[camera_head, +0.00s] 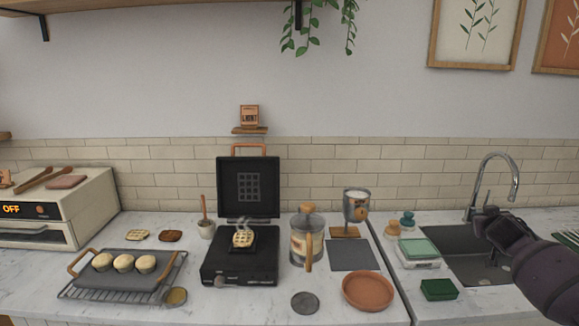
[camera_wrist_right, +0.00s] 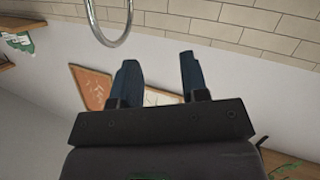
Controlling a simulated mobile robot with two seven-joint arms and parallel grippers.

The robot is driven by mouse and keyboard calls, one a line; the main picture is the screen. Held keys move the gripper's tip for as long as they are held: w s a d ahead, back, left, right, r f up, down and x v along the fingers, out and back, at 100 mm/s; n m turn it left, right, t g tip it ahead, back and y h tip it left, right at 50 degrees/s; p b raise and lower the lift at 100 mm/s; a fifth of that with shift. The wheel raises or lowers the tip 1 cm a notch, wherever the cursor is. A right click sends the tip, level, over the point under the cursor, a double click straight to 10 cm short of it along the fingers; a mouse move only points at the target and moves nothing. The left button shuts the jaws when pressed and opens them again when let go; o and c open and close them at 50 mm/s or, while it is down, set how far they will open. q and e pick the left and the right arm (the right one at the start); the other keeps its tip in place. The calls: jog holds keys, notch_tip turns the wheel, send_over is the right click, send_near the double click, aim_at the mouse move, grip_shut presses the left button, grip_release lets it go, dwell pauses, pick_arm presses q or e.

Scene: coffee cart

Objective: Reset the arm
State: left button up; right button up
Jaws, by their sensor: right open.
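My right arm comes in from the right in the head view, with its right gripper (camera_head: 497,218) raised over the sink, near the faucet. In the right wrist view the two fingers of the right gripper (camera_wrist_right: 160,78) stand apart with nothing between them. Behind them show the wall, tiles and picture frames. My left gripper is in neither view.
The faucet (camera_head: 497,180) stands close behind the right gripper. The sink (camera_head: 465,268) lies below.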

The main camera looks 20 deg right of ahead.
jog(key=s+a+f+n+y, duration=0.4)
jog(key=s+a+f+n, duration=0.4)
jog(key=s+a+f, duration=0.45)
jog(key=s+a+f+n+g+y, duration=0.1)
jog(key=s+a+f+n+y, duration=0.15)
jog(key=s+a+f, duration=0.5)
jog(key=s+a+f+n+g+y, duration=0.1)
jog(key=s+a+f+n+y, duration=0.2)
jog(key=s, duration=0.7)
pick_arm(q)
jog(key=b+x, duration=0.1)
jog(key=b, duration=0.2)
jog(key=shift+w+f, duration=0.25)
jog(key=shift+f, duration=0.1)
pick_arm(e)
jog(key=w+a+f+m, duration=0.1)
jog(key=a+f+m, duration=0.2)
jog(key=a, duration=0.8)
jog(key=a+f+m+t, duration=0.1)
jog(key=a+f+m, duration=0.3)
jog(key=a, duration=0.7)
jog(key=shift+w+f+m+t+h, duration=0.3)
jog(key=shift+w+m+h, duration=0.1)
jog(key=shift+m, duration=0.25)
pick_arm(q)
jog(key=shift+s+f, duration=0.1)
